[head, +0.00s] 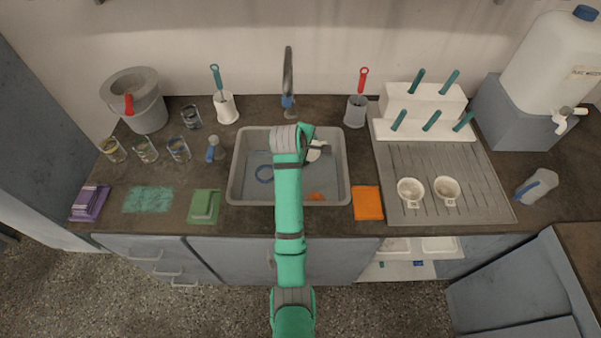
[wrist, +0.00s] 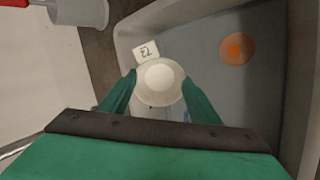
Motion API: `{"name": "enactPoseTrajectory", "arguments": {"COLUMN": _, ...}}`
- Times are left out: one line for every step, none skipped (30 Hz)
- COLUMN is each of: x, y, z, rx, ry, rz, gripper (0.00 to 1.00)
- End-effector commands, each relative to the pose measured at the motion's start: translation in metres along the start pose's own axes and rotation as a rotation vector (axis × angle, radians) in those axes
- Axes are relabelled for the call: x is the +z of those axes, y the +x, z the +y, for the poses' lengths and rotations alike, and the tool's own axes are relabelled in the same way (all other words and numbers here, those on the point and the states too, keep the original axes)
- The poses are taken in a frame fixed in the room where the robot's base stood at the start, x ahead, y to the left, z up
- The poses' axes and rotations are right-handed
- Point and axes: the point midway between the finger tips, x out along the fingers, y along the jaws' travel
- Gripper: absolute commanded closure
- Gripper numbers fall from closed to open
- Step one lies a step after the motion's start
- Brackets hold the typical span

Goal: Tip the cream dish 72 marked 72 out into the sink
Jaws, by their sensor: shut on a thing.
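The cream dish (wrist: 160,68) is between my gripper's green fingers in the wrist view, with its white tag (wrist: 146,50) showing 72 upside down. My gripper (wrist: 159,92) is shut on the dish. In the head view the dish (head: 314,152) is partly hidden by my arm, and my gripper (head: 318,146) is over the right half of the sink. The sink (head: 238,170) is a grey basin. The dish's bottom or inside faces the wrist camera; I cannot tell which, nor whether anything is in it.
Two cream cups (head: 411,192) stand on the drainer (head: 390,165).

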Motion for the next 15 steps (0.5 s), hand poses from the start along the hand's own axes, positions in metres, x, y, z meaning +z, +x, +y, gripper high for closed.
{"name": "enactPoseTrajectory", "arguments": {"x": 0.0, "y": 0.0, "z": 0.001, "rx": -0.001, "ry": 0.0, "rz": 0.0, "gripper": 0.87}}
{"name": "enactPoseTrajectory", "arguments": {"x": 0.0, "y": 0.0, "z": 0.001, "rx": -0.004, "ry": 0.001, "rz": 0.0, "gripper": 0.87}}
{"name": "enactPoseTrajectory", "arguments": {"x": 0.0, "y": 0.001, "z": 0.002, "rx": -0.009, "ry": 0.001, "rz": 0.0, "gripper": 0.87}}
{"name": "enactPoseTrajectory", "arguments": {"x": 0.0, "y": 0.002, "z": 0.003, "rx": -0.015, "ry": 0.001, "rz": 0.001, "gripper": 0.87}}
{"name": "enactPoseTrajectory", "arguments": {"x": 0.0, "y": 0.002, "z": 0.004, "rx": -0.023, "ry": 0.001, "rz": 0.001, "gripper": 0.87}}
{"name": "enactPoseTrajectory", "arguments": {"x": -0.001, "y": 0.004, "z": 0.005, "rx": -0.035, "ry": 0.001, "rz": 0.0, "gripper": 0.87}}
{"name": "enactPoseTrajectory", "arguments": {"x": -0.001, "y": 0.005, "z": 0.006, "rx": -0.044, "ry": 0.001, "rz": 0.001, "gripper": 0.87}}
{"name": "enactPoseTrajectory", "arguments": {"x": -0.001, "y": 0.005, "z": 0.008, "rx": -0.054, "ry": 0.001, "rz": 0.001, "gripper": 0.87}}
{"name": "enactPoseTrajectory", "arguments": {"x": -0.001, "y": 0.007, "z": 0.009, "rx": -0.071, "ry": 0.001, "rz": 0.0, "gripper": 0.87}}
{"name": "enactPoseTrajectory", "arguments": {"x": -0.001, "y": 0.009, "z": 0.01, "rx": -0.084, "ry": 0.001, "rz": 0.0, "gripper": 0.87}}
{"name": "enactPoseTrajectory", "arguments": {"x": -0.001, "y": 0.01, "z": 0.012, "rx": -0.097, "ry": 0.001, "rz": 0.001, "gripper": 0.87}}
{"name": "enactPoseTrajectory", "arguments": {"x": -0.001, "y": 0.012, "z": 0.014, "rx": -0.115, "ry": 0.001, "rz": 0.001, "gripper": 0.87}}
{"name": "enactPoseTrajectory", "arguments": {"x": -0.001, "y": 0.014, "z": 0.015, "rx": -0.13, "ry": 0.001, "rz": 0.0, "gripper": 0.87}}
{"name": "enactPoseTrajectory", "arguments": {"x": -0.001, "y": 0.015, "z": 0.017, "rx": -0.142, "ry": 0.001, "rz": 0.0, "gripper": 0.87}}
{"name": "enactPoseTrajectory", "arguments": {"x": -0.001, "y": 0.017, "z": 0.018, "rx": -0.162, "ry": 0.001, "rz": 0.0, "gripper": 0.87}}
